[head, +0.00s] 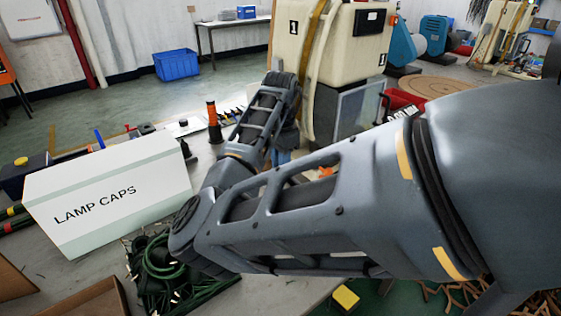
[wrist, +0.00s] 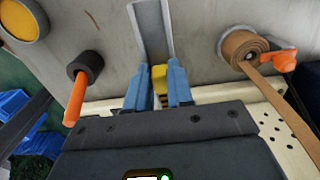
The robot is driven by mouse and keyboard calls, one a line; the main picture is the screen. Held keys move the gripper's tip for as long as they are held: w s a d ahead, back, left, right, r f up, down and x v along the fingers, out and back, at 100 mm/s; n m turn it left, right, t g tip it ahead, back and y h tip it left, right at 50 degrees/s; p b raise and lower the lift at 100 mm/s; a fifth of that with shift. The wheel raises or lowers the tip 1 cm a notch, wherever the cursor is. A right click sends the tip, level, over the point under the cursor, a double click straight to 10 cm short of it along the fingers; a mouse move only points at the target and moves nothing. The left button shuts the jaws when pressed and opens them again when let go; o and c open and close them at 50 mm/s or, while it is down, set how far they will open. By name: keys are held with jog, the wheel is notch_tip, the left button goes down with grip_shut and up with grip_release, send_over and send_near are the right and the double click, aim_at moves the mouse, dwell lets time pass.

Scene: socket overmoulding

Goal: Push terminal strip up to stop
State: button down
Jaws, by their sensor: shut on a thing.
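In the wrist view, my gripper (wrist: 158,90) has two blue fingers closed on a small yellow piece with dark bands below it, seemingly the terminal strip (wrist: 159,74). The fingers hide most of the strip. A grey metal channel (wrist: 152,30) runs up the machine's face just beyond the fingertips, in line with the strip. I cannot tell whether the strip touches the channel or a stop. In the head view, my arm hides most of the gripper and the strip.
The cream machine (head: 340,45) stands beyond my arm. In the wrist view, an orange handle (wrist: 76,98) is at left and a brown tape roll (wrist: 243,50) at right. A LAMP CAPS box (head: 110,195) and green cable (head: 160,260) are on the bench at left.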

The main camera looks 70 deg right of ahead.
jog(key=shift+s+d+p, duration=0.2)
jog(key=shift+s+d, duration=0.15)
jog(key=shift+d, duration=0.2)
jog(key=shift+s+d+p, duration=0.15)
jog(key=shift+s+d, duration=0.15)
jog(key=shift+d, duration=0.2)
jog(key=c, duration=0.9)
grip_release()
jog(key=shift+s+d, duration=0.1)
notch_tip(320, 180, up, 8)
jog(key=shift+f, duration=0.1)
